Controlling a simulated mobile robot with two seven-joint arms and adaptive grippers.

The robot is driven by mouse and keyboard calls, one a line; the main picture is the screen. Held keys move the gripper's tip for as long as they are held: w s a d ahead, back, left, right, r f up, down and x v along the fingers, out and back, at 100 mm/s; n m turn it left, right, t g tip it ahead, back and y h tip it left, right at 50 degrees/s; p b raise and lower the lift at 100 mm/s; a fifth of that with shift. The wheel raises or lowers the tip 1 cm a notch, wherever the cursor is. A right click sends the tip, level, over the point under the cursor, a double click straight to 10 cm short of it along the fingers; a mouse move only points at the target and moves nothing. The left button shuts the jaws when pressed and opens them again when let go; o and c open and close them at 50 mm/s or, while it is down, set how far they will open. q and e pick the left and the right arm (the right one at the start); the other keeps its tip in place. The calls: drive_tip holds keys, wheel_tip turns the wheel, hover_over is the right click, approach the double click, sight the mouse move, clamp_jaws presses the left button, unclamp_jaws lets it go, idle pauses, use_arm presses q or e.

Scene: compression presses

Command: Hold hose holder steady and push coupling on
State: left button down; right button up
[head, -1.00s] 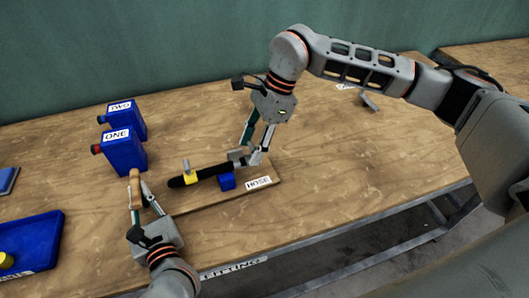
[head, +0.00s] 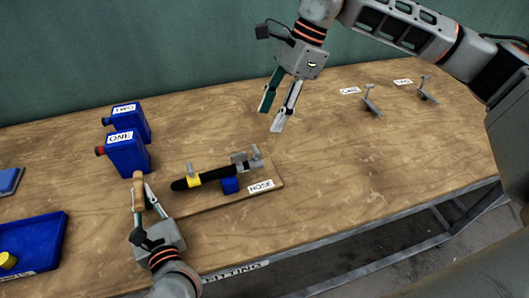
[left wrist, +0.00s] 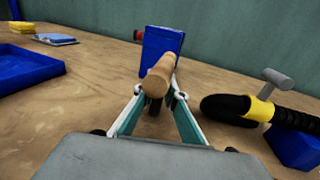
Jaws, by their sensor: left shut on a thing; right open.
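The black hose (head: 211,177) lies on a wooden holder board (head: 212,207) labelled HOSE, with a yellow band and a blue block (head: 230,185). A grey metal coupling (head: 241,163) with upright levers sits at the hose's right end; how deep it is seated I cannot tell. My left gripper (head: 143,202) is shut on a tan wooden handle (left wrist: 158,76), left of the hose. Whether the handle joins the board is hidden. My right gripper (head: 271,117) is open and empty, above and behind the coupling, apart from it. The left wrist view shows the hose's left end (left wrist: 226,107).
Blue containers ONE (head: 128,154) and TWO (head: 133,122) stand behind the left gripper. A blue tray (head: 36,240) is at the left. Two grey pieces (head: 372,102) stand by small labels at the back right. The table right of the board is clear.

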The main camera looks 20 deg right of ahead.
use_arm(q)
drive_tip(key=c, duration=2)
unclamp_jaws()
